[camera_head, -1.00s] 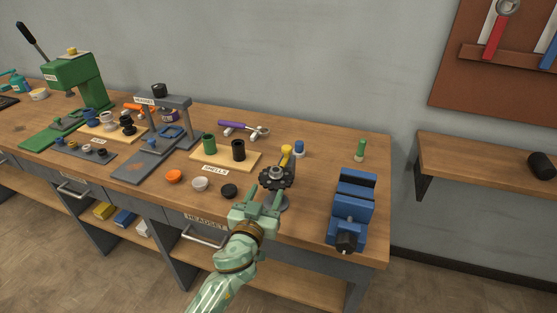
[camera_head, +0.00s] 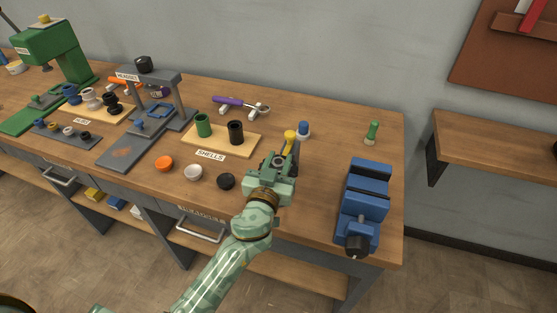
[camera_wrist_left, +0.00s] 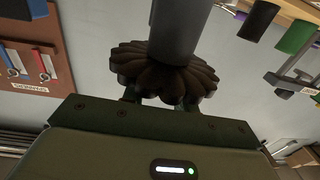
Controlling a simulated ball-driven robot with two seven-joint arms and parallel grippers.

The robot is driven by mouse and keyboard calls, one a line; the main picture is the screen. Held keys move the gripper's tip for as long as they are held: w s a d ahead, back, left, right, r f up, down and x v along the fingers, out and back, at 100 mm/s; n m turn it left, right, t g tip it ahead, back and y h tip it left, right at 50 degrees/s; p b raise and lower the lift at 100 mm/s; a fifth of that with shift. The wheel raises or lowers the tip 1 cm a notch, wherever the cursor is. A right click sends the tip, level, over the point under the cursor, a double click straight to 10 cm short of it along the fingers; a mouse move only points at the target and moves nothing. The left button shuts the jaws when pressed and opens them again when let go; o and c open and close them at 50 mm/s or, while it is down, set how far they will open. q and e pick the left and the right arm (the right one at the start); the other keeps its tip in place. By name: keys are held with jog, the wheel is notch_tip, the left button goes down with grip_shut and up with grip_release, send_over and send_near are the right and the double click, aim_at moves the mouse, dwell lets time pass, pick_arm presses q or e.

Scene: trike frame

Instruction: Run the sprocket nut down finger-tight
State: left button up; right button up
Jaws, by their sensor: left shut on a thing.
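The dark scalloped sprocket (camera_wrist_left: 165,75) sits on a grey post (camera_wrist_left: 180,28) and shows close up in the left wrist view, which looks upside down. In the head view my left gripper (camera_head: 279,163) is over it and hides most of it. A small grey ring, the sprocket nut (camera_head: 279,160), shows between the fingers. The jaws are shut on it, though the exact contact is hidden. In the left wrist view the two fingers (camera_wrist_left: 160,97) reach up to the sprocket's face. My right gripper is not in view.
A blue vise (camera_head: 364,205) stands to the right. Black (camera_head: 226,181), white (camera_head: 193,172) and orange (camera_head: 163,163) caps lie to the left. The shells board (camera_head: 220,143) is behind them.

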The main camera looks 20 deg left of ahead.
pick_arm(q)
jog(key=c, duration=0.3)
jog(key=shift+h, duration=0.4)
